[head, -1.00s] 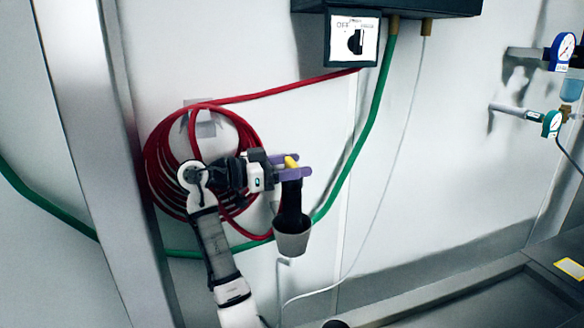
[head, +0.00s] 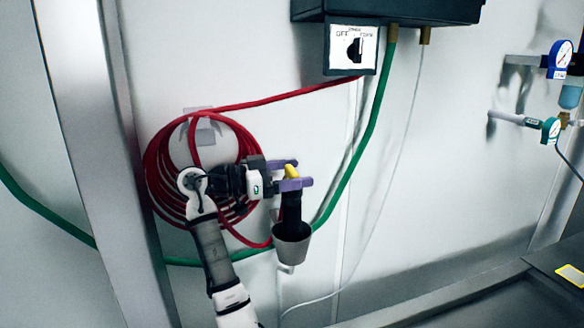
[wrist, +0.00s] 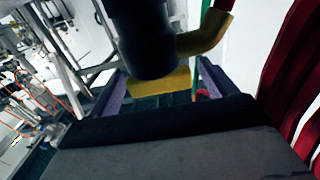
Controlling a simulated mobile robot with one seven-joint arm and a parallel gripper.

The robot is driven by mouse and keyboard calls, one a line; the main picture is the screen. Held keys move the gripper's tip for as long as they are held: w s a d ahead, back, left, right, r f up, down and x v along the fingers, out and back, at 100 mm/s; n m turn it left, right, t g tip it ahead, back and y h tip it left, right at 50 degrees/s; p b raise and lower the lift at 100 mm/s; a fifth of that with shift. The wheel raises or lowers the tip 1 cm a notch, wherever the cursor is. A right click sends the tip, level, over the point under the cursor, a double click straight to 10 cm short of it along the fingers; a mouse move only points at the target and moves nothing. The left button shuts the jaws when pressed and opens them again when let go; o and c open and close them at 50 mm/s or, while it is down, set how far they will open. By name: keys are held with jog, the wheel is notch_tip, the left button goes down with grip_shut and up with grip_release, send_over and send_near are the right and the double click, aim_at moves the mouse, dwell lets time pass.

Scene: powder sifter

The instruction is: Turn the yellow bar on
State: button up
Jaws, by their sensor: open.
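The yellow bar (head: 291,172) sits at the top of a black upright fitting (head: 291,208) with a grey cup (head: 291,243) below it. My gripper (head: 295,174) is open, with its purple fingers above and below the bar in the head view. In the wrist view, a yellow block (wrist: 160,83) lies between the open fingers (wrist: 163,84), and a bent yellow piece (wrist: 207,36) sticks out beside a dark cylinder (wrist: 146,42). I cannot tell whether any finger touches the bar.
A coiled red hose (head: 160,195) hangs on the wall behind my arm. A green hose (head: 366,140) runs beside the fitting. A switch box (head: 352,48) is above, gauges (head: 561,53) are at the right, and a metal post (head: 105,160) stands at the left.

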aim_at(291, 170)
notch_tip(291, 170, up, 20)
jog(key=b, duration=0.2)
dwell(0.4)
jog(key=shift+s, duration=0.1)
